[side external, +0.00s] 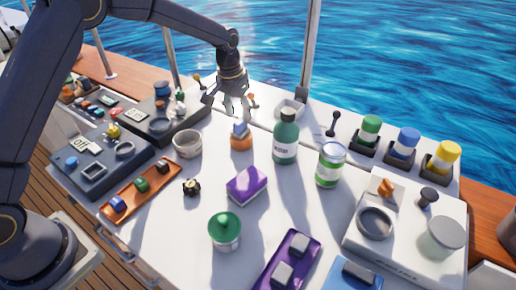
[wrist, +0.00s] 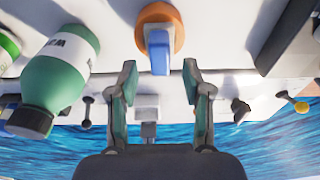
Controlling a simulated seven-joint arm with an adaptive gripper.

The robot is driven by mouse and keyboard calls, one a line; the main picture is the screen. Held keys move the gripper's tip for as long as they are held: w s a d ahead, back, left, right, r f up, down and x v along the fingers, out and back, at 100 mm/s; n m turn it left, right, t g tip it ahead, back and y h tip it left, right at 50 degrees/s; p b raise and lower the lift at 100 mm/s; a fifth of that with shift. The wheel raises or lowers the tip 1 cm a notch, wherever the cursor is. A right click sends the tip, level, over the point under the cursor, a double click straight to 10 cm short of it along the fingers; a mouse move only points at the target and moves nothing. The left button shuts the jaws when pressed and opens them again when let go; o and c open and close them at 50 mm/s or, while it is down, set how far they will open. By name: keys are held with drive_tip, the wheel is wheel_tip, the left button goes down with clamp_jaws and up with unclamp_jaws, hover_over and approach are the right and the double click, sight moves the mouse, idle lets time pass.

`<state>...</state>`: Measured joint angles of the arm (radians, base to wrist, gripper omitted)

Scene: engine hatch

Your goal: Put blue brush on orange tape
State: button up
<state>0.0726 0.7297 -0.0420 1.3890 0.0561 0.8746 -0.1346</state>
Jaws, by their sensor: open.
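The orange tape (side external: 241,143) is a round orange piece on the white table, left of the green bottle. The small blue brush (side external: 240,129) appears to rest on top of it, apart from my gripper. In the wrist view the blue brush (wrist: 159,52) overlaps the orange tape (wrist: 164,16) at the top centre. My gripper (side external: 236,110) is above and behind them in the side view. In the wrist view my gripper (wrist: 160,72) is open, with nothing between its fingers, and the brush lies just beyond the fingertips. The exact contact between brush and tape is hard to tell.
A green bottle (side external: 286,138) stands close on the right. A grey-white cup (side external: 187,144) is on the left, and a purple block (side external: 246,186) is in front. A dark tray unit (side external: 165,122) stands further left. Some bare white table lies between them.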

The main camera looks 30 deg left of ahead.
sight(236, 124)
wheel_tip(236, 124, up, 8)
drive_tip(key=s, duration=0.1)
drive_tip(key=s+a+r+t, duration=0.2)
drive_tip(key=s+a+r, duration=0.1)
drive_tip(key=s+r, duration=0.95)
drive_tip(key=s+a+f+t, duration=0.1)
drive_tip(key=s+f, duration=0.1)
drive_tip(key=s, duration=0.8)
drive_tip(key=s+a+f, duration=0.1)
drive_tip(key=s+f, duration=0.1)
drive_tip(key=s, duration=0.8)
drive_tip(key=shift+f+t, duration=0.15)
drive_tip(key=shift+t, duration=0.25)
